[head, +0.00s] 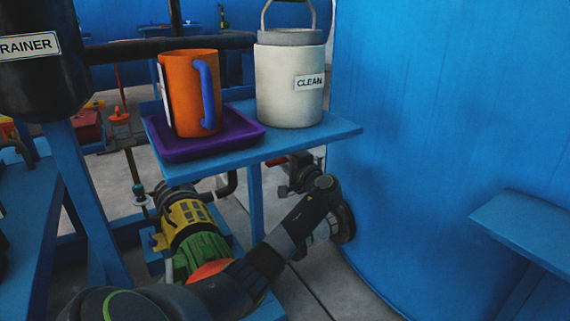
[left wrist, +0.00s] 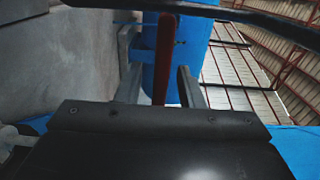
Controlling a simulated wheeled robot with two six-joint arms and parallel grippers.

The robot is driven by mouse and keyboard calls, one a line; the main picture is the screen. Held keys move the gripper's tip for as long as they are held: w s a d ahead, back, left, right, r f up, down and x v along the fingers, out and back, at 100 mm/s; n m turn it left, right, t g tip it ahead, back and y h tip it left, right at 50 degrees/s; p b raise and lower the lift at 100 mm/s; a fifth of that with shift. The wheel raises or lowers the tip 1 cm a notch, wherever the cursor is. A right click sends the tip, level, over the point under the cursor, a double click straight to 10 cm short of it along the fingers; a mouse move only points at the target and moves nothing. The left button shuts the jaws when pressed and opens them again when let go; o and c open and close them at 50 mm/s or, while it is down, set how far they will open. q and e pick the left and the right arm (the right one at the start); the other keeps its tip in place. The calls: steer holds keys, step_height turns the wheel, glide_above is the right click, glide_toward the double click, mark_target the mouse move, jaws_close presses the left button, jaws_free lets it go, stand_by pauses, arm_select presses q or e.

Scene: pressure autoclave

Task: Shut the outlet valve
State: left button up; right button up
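The outlet valve's handle looks like a red lever (left wrist: 165,58). It runs down from the top of the left wrist view, between the two fingers of my left gripper (left wrist: 160,88). The fingers are apart, with gaps on both sides of the lever, so the gripper is open around it and not closed on it. In the head view a small bit of red lever (head: 276,162) shows under the blue shelf, beside my left gripper (head: 288,174). The valve body is mostly hidden by the shelf and my wrist. My right gripper is not in view.
A blue shelf (head: 335,130) sits just above my left gripper. It holds a purple tray (head: 180,151) with an orange mug (head: 190,95), and a white "CLEAN" canister (head: 290,85). A large blue vessel (head: 440,120) stands close on the right. A dark "STRAINER"-like labelled vessel (head: 40,90) is at left.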

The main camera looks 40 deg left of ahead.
arm_select(q)
steer(key=shift+a, duration=0.2)
steer(key=shift+c, duration=0.2)
jaws_close()
steer(key=shift+d, duration=0.1)
